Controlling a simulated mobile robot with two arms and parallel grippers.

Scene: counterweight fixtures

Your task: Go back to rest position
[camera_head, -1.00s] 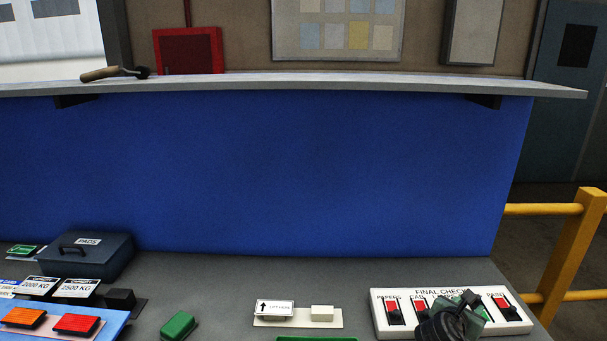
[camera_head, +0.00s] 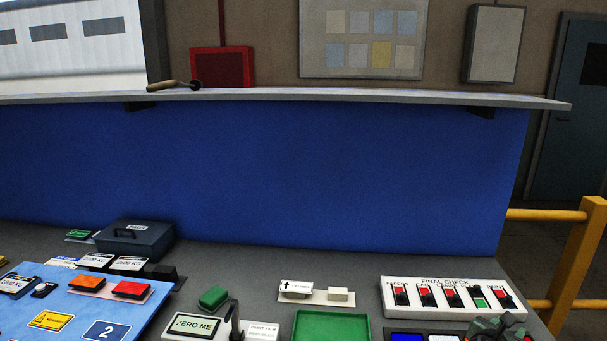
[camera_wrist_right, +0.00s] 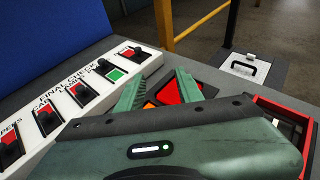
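My right gripper (camera_head: 500,328) is at the lower right of the head view, in front of the white FINAL CHECK panel (camera_head: 395,311). In the right wrist view its two green fingers (camera_wrist_right: 158,88) are spread apart with nothing held between them. The panel, with its red switches and a green square, lies to the left of the fingers in the right wrist view (camera_wrist_right: 60,128). A red triangle on a dark plate (camera_wrist_right: 190,95) shows beyond the fingers. My left gripper is not in either view.
A blue board (camera_head: 70,312) with orange and red blocks lies at the left. A dark PADS case (camera_head: 150,240) stands behind it. A green tray (camera_head: 330,314) and a ZERO ME device (camera_head: 195,325) are at the front. A yellow rail (camera_head: 570,260) stands at the right.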

